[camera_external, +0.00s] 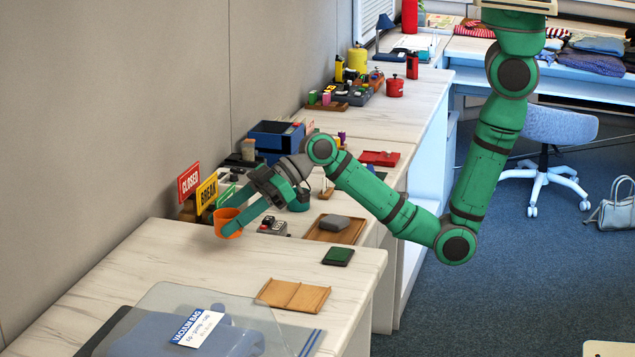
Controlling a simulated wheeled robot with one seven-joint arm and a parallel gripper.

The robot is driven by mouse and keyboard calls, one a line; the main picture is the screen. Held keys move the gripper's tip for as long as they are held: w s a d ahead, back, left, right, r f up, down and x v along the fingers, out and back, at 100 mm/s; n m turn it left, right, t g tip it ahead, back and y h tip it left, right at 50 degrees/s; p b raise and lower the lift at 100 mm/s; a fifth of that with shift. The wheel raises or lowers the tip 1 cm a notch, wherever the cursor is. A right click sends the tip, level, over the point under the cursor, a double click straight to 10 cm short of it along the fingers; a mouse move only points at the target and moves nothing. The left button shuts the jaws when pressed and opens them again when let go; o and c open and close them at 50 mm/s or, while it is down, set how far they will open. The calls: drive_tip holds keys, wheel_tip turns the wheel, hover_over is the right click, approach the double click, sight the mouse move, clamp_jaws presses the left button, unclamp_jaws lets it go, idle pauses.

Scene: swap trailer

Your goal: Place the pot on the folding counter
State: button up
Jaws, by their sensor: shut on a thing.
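An orange pot (226,231) is at the end of my gripper (233,221), which is shut on it. The pot is over or at the far edge of the near counter (185,249), close to the wall; I cannot tell whether it touches the surface. The green fingers hide part of the pot. The counters have pale wood-grain tops and stand in sections along the wall. I cannot tell which section is the folding counter.
Signs reading CLOSED (189,181) and BREAK (207,191) stand behind the pot. A vacuum bag (215,320), a wooden tray (293,295) and a dark green pad (338,256) lie on the near counter. Its left middle is clear. Small items crowd the sections beyond.

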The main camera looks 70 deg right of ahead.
drive_tip(key=shift+w+f, duration=0.15)
drive_tip(key=shift+f, duration=0.1)
drive_tip(key=shift+w+a+f, duration=0.1)
drive_tip(key=shift+f, duration=1.5)
drive_tip(key=shift+f, duration=0.2)
drive_tip(key=o, duration=1)
drive_tip(key=shift+r, duration=0.15)
drive_tip(key=shift+r, duration=0.15)
drive_tip(key=v, duration=1.2)
